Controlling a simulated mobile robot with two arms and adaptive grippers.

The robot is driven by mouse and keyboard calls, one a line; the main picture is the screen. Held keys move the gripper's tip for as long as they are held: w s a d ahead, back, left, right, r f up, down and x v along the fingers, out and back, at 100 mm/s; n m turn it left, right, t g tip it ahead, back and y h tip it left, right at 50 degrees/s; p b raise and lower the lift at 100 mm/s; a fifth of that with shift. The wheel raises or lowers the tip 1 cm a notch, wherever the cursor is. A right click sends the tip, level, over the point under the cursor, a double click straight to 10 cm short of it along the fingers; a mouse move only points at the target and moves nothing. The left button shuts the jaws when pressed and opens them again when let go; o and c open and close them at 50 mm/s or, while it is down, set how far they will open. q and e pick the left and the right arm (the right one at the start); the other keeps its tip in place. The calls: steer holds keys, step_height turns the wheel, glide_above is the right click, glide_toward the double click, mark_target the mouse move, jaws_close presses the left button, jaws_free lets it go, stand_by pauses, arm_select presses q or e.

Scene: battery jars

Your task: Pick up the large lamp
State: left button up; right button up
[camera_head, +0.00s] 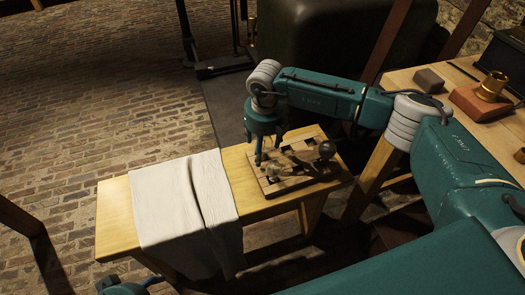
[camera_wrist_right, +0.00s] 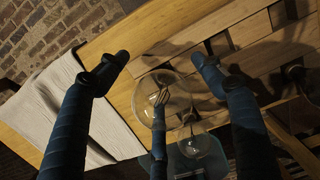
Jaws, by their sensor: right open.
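A large clear glass lamp (camera_wrist_right: 175,88) lies between the spread fingers of my right gripper (camera_wrist_right: 160,78) in the wrist view. A smaller clear bulb (camera_wrist_right: 197,146) shows just below it. In the head view, my right gripper (camera_head: 267,158) is open and points down over the left part of a slatted wooden tray (camera_head: 300,186). The lamp under it is hard to make out there. A dark round bulb (camera_head: 327,149) sits at the tray's right side. Only a teal bit of my left gripper (camera_head: 125,288) shows at the bottom left; its fingers cannot be judged.
The tray stands on a narrow wooden bench (camera_head: 115,215) with a white cloth (camera_head: 185,205) over it. A workbench at the right holds a dark block (camera_head: 428,80) and a brass fitting on a wooden base (camera_head: 490,88). Brick floor is free at the left.

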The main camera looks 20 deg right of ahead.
steer(key=c, duration=1.5)
steer(key=shift+o, duration=0.2)
steer(key=shift+r, duration=0.2)
